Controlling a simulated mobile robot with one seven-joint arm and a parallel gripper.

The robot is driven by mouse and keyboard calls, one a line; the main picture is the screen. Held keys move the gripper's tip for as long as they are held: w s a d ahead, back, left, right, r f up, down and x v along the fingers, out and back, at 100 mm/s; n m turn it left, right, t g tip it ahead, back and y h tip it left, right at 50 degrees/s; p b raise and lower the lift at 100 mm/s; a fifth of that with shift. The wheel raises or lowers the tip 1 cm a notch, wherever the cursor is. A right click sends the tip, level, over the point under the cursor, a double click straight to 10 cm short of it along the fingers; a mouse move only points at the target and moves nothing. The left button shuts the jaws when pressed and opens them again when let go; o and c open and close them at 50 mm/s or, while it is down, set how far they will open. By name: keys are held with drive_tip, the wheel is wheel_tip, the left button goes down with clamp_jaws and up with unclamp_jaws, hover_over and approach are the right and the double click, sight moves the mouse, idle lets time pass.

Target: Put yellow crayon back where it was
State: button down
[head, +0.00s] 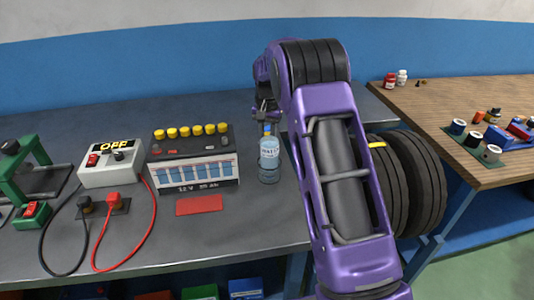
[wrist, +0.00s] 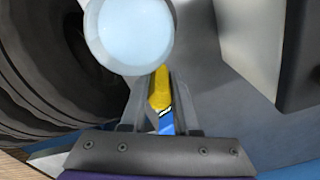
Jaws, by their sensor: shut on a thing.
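My gripper (wrist: 160,95) is shut on the yellow crayon (wrist: 161,85), which has a yellow end and a blue part with a dark and white band. In the head view my gripper (head: 267,115) is above the grey workbench, just behind and above the clear bottle (head: 269,165). A bit of the crayon's yellow and blue shows there too, by the bottle's top. In the wrist view a pale round shape, seemingly the bottle (wrist: 130,35), lies close to the crayon's tip; I cannot tell if they touch.
A battery (head: 193,165) with yellow caps stands left of the bottle, with a red card (head: 199,205) in front. Black tires (head: 425,185), one with a yellow mark (head: 377,145), stand right of my arm. A box (head: 112,165) reading OFF is further left. A wooden table (head: 440,105) is at right.

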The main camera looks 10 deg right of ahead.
sight(267, 134)
wheel_tip(267, 134, down, 4)
drive_tip(key=shift+f, duration=0.1)
drive_tip(key=shift+f, duration=0.1)
drive_tip(key=c, duration=0.7)
unclamp_jaws()
drive_tip(key=shift+o, duration=0.2)
wheel_tip(267, 134, up, 12)
drive_tip(key=shift+f+p, duration=0.15)
drive_tip(key=shift+p, duration=0.2)
drive_tip(key=shift+r, duration=0.3)
